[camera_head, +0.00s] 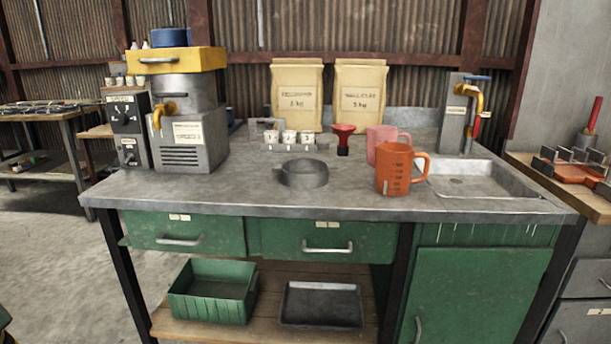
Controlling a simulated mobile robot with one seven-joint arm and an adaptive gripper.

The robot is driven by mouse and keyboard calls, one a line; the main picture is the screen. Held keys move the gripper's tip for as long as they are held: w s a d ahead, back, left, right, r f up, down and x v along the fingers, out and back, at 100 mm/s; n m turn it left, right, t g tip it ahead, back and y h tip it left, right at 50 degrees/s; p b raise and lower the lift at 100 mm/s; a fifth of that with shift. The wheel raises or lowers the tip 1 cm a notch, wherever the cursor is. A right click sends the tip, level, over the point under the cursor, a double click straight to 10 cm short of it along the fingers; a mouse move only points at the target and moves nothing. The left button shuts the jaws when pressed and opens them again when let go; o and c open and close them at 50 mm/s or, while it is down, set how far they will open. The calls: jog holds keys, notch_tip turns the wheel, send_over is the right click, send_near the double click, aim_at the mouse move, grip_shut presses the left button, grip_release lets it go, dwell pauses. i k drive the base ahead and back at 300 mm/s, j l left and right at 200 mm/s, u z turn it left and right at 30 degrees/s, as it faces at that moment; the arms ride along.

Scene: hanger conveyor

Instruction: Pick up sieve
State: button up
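A low round grey metal vessel (305,173) stands on the grey worktop (240,192), near the middle and close to the front edge. It has a small tab at its left side and looks most like the sieve. I cannot see whether its bottom is mesh. Nothing stands on it or touches it. My gripper and arm are not in view.
An orange measuring jug (393,170) stands right of the vessel, with a pink jug (378,140) and red funnel (343,136) behind. Small white cups (290,138) and two paper bags (297,95) stand farther back. A grey machine (188,138) is left; a sink (480,187) right.

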aim_at(305, 173)
jog(key=i+j+z, duration=0.55)
jog(key=j, duration=0.25)
jog(key=i, duration=0.1)
